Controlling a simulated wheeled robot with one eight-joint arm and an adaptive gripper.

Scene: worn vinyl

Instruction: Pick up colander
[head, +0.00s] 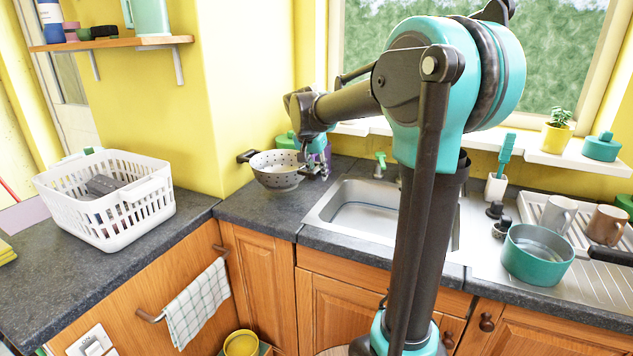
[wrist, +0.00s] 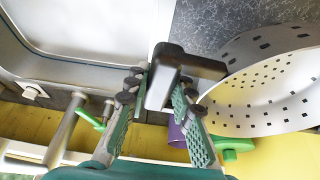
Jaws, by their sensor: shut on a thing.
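The colander (head: 276,178) is a pale metal bowl with dark holes and dark handles, at the back corner of the counter left of the sink. In the wrist view its perforated wall (wrist: 262,98) fills the right side, and one dark handle (wrist: 187,66) reaches in between the fingers. My gripper (head: 317,168) comes down at the colander's right side. In the wrist view my gripper (wrist: 158,95) is shut on that handle. The colander looks upright; I cannot tell whether its base touches the counter.
The sink (head: 362,208) lies right of the colander, with a green tap (head: 380,160) behind it. A white basket (head: 108,205) stands on the left counter. A teal pot (head: 537,256) and mugs stand on the right. Green and purple items sit close behind the colander. The counter in front is clear.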

